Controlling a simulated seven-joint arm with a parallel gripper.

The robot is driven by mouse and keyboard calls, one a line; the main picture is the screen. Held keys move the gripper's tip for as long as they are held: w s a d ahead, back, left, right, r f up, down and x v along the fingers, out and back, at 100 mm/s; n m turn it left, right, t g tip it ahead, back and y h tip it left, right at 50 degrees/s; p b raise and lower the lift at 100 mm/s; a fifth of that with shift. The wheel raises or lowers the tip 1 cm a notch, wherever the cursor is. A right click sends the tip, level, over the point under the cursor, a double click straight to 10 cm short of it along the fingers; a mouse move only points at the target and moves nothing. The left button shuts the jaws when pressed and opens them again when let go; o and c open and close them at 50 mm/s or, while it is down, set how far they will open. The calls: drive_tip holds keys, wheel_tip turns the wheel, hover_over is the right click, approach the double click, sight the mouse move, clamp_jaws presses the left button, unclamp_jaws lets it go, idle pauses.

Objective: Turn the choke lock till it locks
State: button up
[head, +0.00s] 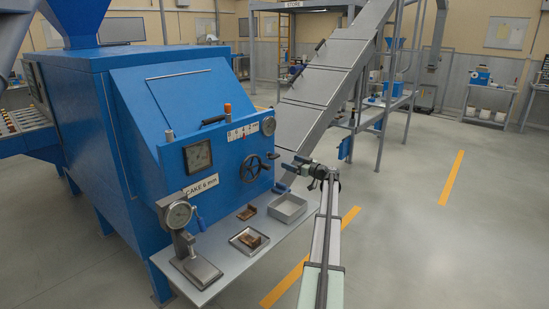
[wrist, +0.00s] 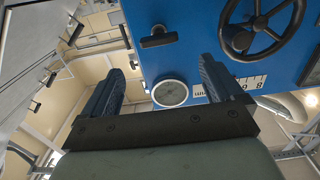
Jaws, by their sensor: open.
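The black T-shaped handle (wrist: 158,39) on the blue panel looks like the choke lock; its bar lies nearly level in the wrist view. In the head view it is a small dark shape (head: 273,156) just right of the black handwheel (head: 254,168). The handwheel also shows at the upper right of the wrist view (wrist: 258,27). My gripper (head: 291,163) is open and empty, to the right of the panel. In the wrist view its fingertips (wrist: 161,66) are apart, with the T-handle seen beyond the gap; no contact shows.
A small round gauge (head: 268,126) and a number scale (head: 243,132) are above the handwheel. The shelf below bears a grey tray (head: 287,208) and a dial stand (head: 195,267). A sloping grey conveyor (head: 325,85) rises behind.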

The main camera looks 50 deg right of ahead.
sight(277, 156)
drive_tip(key=w, duration=1.1)
drive_tip(key=shift+w, duration=0.2)
drive_tip(key=shift+c, duration=0.2)
drive_tip(key=c, duration=1)
